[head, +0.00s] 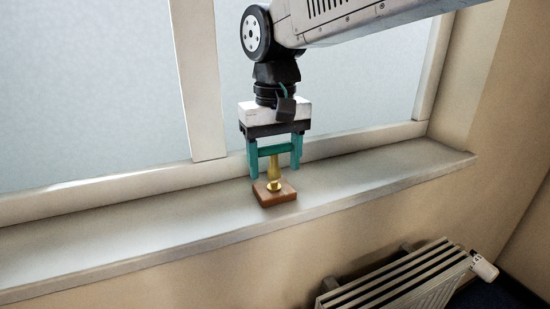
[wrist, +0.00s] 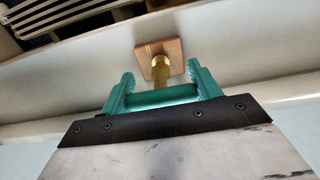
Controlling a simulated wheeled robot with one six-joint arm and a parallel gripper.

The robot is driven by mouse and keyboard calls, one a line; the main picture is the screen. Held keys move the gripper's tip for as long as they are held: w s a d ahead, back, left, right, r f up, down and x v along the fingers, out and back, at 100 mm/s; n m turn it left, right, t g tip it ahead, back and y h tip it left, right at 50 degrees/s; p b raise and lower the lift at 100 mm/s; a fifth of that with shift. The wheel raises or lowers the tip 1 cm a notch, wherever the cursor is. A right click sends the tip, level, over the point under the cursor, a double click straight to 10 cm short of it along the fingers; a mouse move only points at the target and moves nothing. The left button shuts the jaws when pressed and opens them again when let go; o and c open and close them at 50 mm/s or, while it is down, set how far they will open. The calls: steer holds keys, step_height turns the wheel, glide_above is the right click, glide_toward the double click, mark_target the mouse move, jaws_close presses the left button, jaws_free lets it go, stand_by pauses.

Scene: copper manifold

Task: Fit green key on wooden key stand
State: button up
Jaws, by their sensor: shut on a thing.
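The green key's green crossbar (head: 274,149) lies between the teal fingers of my gripper (head: 274,173), which is shut on it. The crossbar also shows in the wrist view (wrist: 162,97). A brass stem (head: 274,166) runs down from the crossbar, roughly upright. The wooden key stand (head: 278,198) is a small square brown block with a brass fitting (head: 273,186) on top. The stem's lower end is at or just above this fitting; I cannot tell whether they touch or are engaged. The wrist view shows the stem in front of the stand (wrist: 173,46).
The stand sits on a pale window sill (head: 370,178), clear on both sides. The window frame (head: 200,80) rises close behind. The sill's front edge (head: 150,248) drops to a wall with a radiator (head: 400,280) at lower right.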

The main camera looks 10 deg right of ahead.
steer(key=shift+f, duration=0.9)
stand_by(0.6)
steer(key=o, duration=1)
step_height(320, 180, up, 8)
steer(key=shift+f, duration=0.1)
steer(key=f, duration=0.2)
steer(key=s+d, duration=0.1)
steer(key=shift+f+n, duration=0.3)
steer(key=shift+f, duration=0.1)
steer(key=s+d+f+m, duration=0.1)
steer(key=s+d+f, duration=0.2)
steer(key=s+d, duration=0.3)
steer(key=s+d+f+m+t, duration=0.1)
steer(key=s+d+f, duration=0.2)
steer(key=s+d, duration=0.3)
steer(key=s+d+f+m, duration=0.1)
steer(key=s+d+f, duration=0.2)
steer(key=s+d, duration=0.3)
steer(key=shift+s+d+f+m+t, duration=0.1)
steer(key=shift+d+f+m+t, duration=0.25)
steer(key=shift+d, duration=0.5)
